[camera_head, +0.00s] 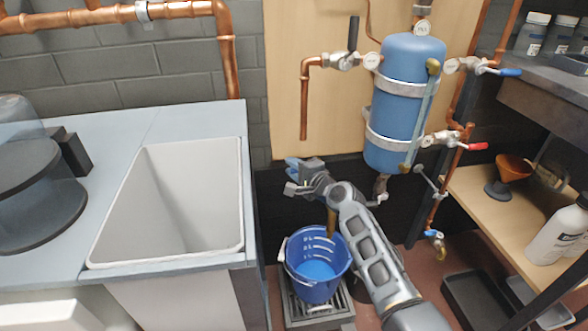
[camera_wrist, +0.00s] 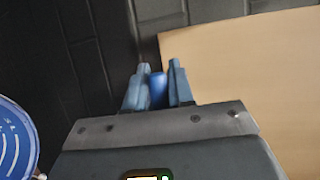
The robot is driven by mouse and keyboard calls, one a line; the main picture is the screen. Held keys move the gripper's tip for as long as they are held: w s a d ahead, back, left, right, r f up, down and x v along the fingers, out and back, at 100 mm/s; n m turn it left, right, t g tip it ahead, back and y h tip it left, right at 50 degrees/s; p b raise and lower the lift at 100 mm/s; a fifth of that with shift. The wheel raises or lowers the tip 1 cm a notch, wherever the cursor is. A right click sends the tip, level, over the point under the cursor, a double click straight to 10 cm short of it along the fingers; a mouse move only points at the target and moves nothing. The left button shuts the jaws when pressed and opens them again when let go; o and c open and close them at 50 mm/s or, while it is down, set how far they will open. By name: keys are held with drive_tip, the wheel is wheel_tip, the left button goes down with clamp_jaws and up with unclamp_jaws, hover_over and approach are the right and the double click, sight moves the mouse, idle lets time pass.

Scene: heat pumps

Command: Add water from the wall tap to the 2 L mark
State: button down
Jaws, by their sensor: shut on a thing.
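A blue bucket (camera_head: 296,262) with white level marks stands upright below my gripper. Light blue water (camera_head: 316,270) lies in it, its surface appearing below the visible marks; the mark numbers are too small to read surely. Part of the bucket (camera_wrist: 14,140) shows at the left of the wrist view. My gripper (camera_head: 291,176) is at the wall, above and slightly left of the bucket. Its jaws (camera_wrist: 155,85) are shut on a small blue piece (camera_wrist: 157,92), which looks like a tap handle. A brown spout-like piece (camera_head: 331,223) hangs above the bucket, partly hidden by my arm; flow is unclear.
The bucket stands on a grated drain (camera_head: 313,311). A white sink (camera_head: 165,210) is at left. A blue tank (camera_head: 405,105) with copper pipes and valves hangs at the back. A wooden shelf (camera_head: 500,215) with a funnel (camera_head: 514,168) and white bottle (camera_head: 560,230) stands right.

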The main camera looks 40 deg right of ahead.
drive_tip(key=shift+s+a+f+n+y+b, duration=0.15)
drive_tip(key=shift+s+f+n+y+b, duration=0.25)
drive_tip(key=shift+y+b, duration=0.6)
drive_tip(key=shift+a+r+n+y+b, duration=0.1)
drive_tip(key=shift+a+n+y+b, duration=0.15)
drive_tip(key=shift+n+b, duration=0.35)
drive_tip(key=shift+s+a+r+n+y+b, duration=0.1)
drive_tip(key=shift+s+a+n+y+b, duration=0.2)
drive_tip(key=shift+n+y, duration=0.35)
drive_tip(key=shift+s+a+r+n+y+b, duration=0.15)
drive_tip(key=shift+s+n+y, duration=0.2)
drive_tip(key=shift+y, duration=0.5)
drive_tip(key=shift+s+a+f+n+y+b, duration=0.1)
drive_tip(key=shift+s+n+y+b, duration=0.2)
drive_tip(key=shift+n+y, duration=0.35)
drive_tip(key=c, duration=1.1)
unclamp_jaws()
drive_tip(key=shift+r+m, duration=0.1)
drive_tip(key=shift+m, duration=0.15)
drive_tip(key=shift+p+v, duration=1.25)
drive_tip(key=shift+v, duration=2.7)
drive_tip(key=shift+r, duration=0.15)
